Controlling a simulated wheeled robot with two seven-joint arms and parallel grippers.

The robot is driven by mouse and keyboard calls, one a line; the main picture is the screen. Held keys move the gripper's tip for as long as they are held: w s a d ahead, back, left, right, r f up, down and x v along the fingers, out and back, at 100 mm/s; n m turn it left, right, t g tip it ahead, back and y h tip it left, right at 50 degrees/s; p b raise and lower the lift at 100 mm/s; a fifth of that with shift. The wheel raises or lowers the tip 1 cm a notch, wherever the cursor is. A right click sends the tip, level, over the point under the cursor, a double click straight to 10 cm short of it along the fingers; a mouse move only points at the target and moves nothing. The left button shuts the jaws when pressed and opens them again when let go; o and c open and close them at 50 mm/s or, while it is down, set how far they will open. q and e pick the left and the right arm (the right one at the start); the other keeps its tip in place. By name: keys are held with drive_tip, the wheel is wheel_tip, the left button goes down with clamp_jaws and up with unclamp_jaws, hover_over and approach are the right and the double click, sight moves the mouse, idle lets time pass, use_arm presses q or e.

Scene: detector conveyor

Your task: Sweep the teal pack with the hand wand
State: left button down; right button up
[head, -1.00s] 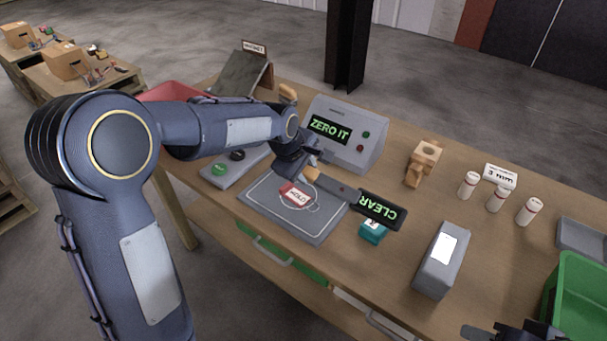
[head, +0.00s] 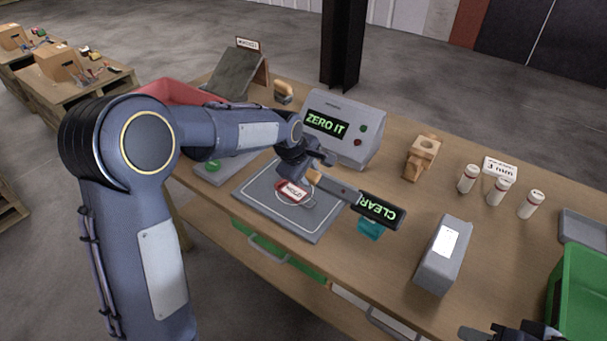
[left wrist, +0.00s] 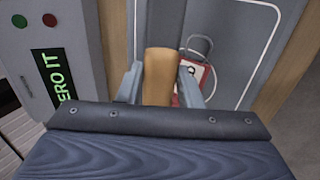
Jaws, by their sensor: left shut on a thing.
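The hand wand (head: 378,210) is a dark paddle with a green "CLEAR" readout and a tan handle. My left gripper (head: 316,172) is shut on the handle, which also shows between the fingers in the left wrist view (left wrist: 158,78). The teal pack (head: 370,229) lies on the table, partly hidden under the wand's paddle in the head view. I cannot tell whether they touch. My right gripper (head: 510,333) is only partly in view at the bottom right edge, and its jaws are not clear.
A grey pad (head: 318,222) with a red tag (head: 291,191) lies left of the pack. A grey "ZERO IT" console (head: 350,152) stands behind. A grey box (head: 441,262) stands to the right, with a wooden stand (head: 421,160), several white cylinders (head: 499,191) and a green bin (head: 580,290).

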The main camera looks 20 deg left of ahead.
use_arm(q)
drive_tip(key=shift+w+d+r+p, duration=0.1)
drive_tip(key=shift+w+d+p, duration=0.15)
drive_tip(key=shift+w, duration=0.4)
drive_tip(key=shift+w+d+p, duration=0.25)
drive_tip(key=shift+w, duration=0.45)
drive_tip(key=shift+w+d+r+p, duration=0.1)
drive_tip(key=shift+w+d+p, duration=0.15)
drive_tip(key=shift+w, duration=0.4)
drive_tip(key=shift+f, duration=0.2)
drive_tip(key=shift+s+a+b, duration=0.15)
drive_tip(key=shift+s+b, duration=0.2)
drive_tip(key=shift+b, duration=0.05)
drive_tip(key=shift+s+a+b, duration=0.2)
drive_tip(key=shift+s, duration=0.4)
drive_tip(key=shift+s+a+b, duration=0.2)
drive_tip(key=shift+s, duration=0.4)
drive_tip(key=shift+r, duration=0.1)
idle(1.2)
wheel_tip(320, 180, up, 6)
drive_tip(key=p, duration=0.4)
drive_tip(key=shift+p, duration=0.35)
